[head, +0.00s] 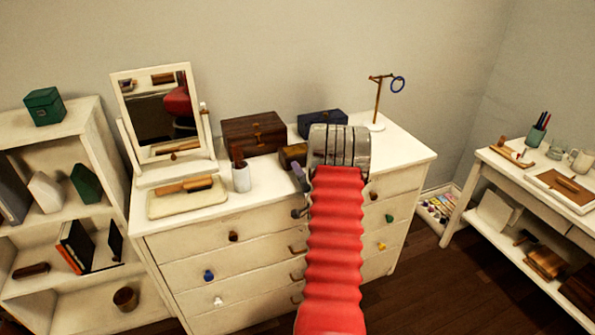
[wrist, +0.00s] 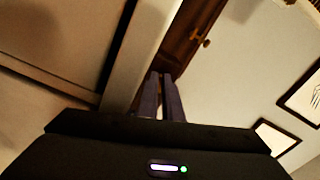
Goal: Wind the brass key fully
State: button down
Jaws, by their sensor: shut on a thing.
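My gripper (head: 299,172) reaches over the white dresser, its dark fingers pointing down beside a small brown-gold box (head: 292,155). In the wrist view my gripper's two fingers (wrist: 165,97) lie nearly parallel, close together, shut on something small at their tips. The brass key cannot be made out clearly; the fingers and the grey wrist hide that spot. A dark wooden piece with a brass fitting (wrist: 200,37) shows just beyond the fingertips in the wrist view. I cannot tell how far the key is turned.
The white dresser top (head: 410,150) also holds a tilting mirror (head: 153,107), a large wooden box (head: 250,133), a blue box (head: 322,121), a white cup (head: 241,178), a tray with a brush (head: 185,186) and a ring stand (head: 377,100). The dresser's right end is fairly clear.

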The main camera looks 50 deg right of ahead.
jog(key=shift+a+f+m, duration=0.1)
jog(key=shift+f+m, duration=0.1)
jog(key=shift+m, duration=0.75)
jog(key=shift+a+f+m, duration=0.1)
jog(key=shift+f+m, duration=0.05)
jog(key=shift+m, duration=0.8)
jog(key=c, duration=2)
grip_release()
jog(key=shift+d+r, duration=0.1)
jog(key=shift+r, duration=0.1)
jog(key=v, duration=1.3)
jog(key=shift+s+a, duration=0.2)
jog(key=shift+s, duration=0.1)
